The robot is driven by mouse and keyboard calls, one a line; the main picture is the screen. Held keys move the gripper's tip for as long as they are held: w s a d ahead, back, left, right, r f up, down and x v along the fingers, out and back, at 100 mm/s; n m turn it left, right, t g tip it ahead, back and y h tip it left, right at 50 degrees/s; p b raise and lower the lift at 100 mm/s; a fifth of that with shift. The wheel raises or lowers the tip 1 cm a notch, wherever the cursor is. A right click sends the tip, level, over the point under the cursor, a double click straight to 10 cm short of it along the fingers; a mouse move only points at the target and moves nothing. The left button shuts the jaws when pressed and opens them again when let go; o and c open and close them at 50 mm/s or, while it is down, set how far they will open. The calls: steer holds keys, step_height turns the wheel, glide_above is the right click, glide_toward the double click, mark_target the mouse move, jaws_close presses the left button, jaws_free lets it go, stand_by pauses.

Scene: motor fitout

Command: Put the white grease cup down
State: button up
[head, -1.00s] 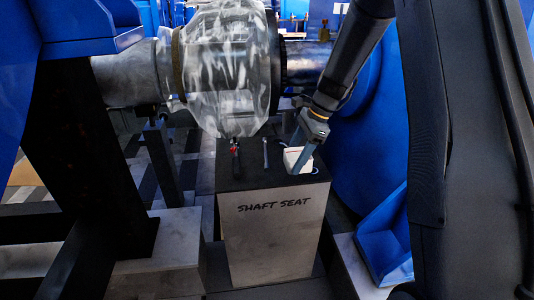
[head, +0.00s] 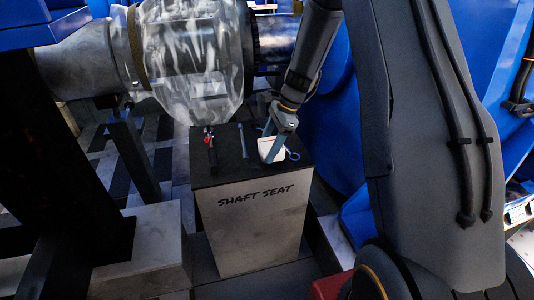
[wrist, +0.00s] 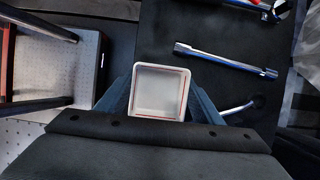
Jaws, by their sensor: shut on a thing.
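The white grease cup (head: 271,150) is a small square open cup, seen at the right side of the top of the box marked SHAFT SEAT (head: 253,220). My gripper (head: 277,147) comes down from above and is shut on the cup. In the wrist view the cup (wrist: 159,92) sits upright between my two fingers (wrist: 160,100), with its inside facing the camera. It is over or on the black top, near its edge; I cannot tell whether its base touches the surface.
A red-and-black tool (head: 210,148) and a metal bar tool (head: 243,140) lie on the black top (head: 226,165), left of the cup. A plastic-wrapped shaft housing (head: 195,60) hangs close behind.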

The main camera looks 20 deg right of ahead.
steer(key=shift+f, duration=1.55)
steer(key=shift+f, duration=0.15)
steer(key=o, duration=1)
steer(key=shift+o, duration=0.2)
